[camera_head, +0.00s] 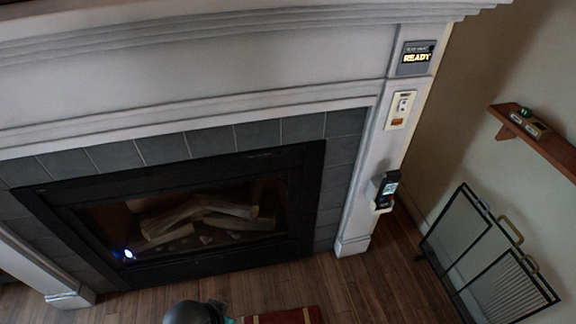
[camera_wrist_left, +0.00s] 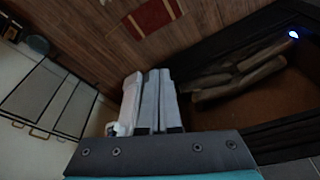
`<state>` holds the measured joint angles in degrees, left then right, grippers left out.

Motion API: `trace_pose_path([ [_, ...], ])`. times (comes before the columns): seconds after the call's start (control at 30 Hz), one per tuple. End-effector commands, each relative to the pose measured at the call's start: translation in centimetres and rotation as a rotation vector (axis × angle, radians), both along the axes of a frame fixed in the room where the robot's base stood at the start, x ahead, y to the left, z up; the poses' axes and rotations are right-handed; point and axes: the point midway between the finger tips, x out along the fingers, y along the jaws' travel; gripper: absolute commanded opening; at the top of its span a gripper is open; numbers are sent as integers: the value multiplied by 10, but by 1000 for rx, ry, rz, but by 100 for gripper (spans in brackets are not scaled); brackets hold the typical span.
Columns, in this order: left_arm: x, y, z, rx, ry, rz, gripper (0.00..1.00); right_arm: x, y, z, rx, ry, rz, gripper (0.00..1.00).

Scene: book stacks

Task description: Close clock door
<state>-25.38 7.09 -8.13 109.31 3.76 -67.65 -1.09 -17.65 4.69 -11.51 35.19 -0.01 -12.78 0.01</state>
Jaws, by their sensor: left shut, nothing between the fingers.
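I cannot make out a clock or a clock door in either view. My left gripper (camera_wrist_left: 155,145) shows at the bottom of the left wrist view as a dark grey bolted bar with a teal edge. It is shut and empty, in front of the white fireplace pilaster (camera_wrist_left: 154,95). Its contact with anything cannot be told. My right gripper is not in view.
The fireplace opening (camera_head: 190,225) with logs lies left of the pilaster. A folding black screen (camera_head: 485,250) stands at the right, below a wooden shelf (camera_head: 540,140) with small items. A red rug (camera_wrist_left: 152,14) lies on the wooden floor.

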Motion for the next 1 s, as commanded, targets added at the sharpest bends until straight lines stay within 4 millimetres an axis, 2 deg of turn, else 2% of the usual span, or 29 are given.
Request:
trace_pose_path([
  [0.03,13,-2,31,-14,-28,-9,0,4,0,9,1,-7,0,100],
  [0.13,37,-9,84,-58,-74,-46,0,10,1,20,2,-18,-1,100],
  [0.2,62,-18,126,-109,-120,-106,0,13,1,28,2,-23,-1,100],
  [0.47,135,-45,212,-270,-250,-320,0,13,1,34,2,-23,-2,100],
  [0.67,192,-57,287,-398,-372,-482,0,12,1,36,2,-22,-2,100],
  [0.87,238,-59,381,-532,-514,-621,0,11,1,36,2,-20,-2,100],
  [0.97,254,-56,435,-601,-596,-683,0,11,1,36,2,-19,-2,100],
  [1.0,259,-54,459,-628,-632,-708,0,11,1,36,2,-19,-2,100],
])
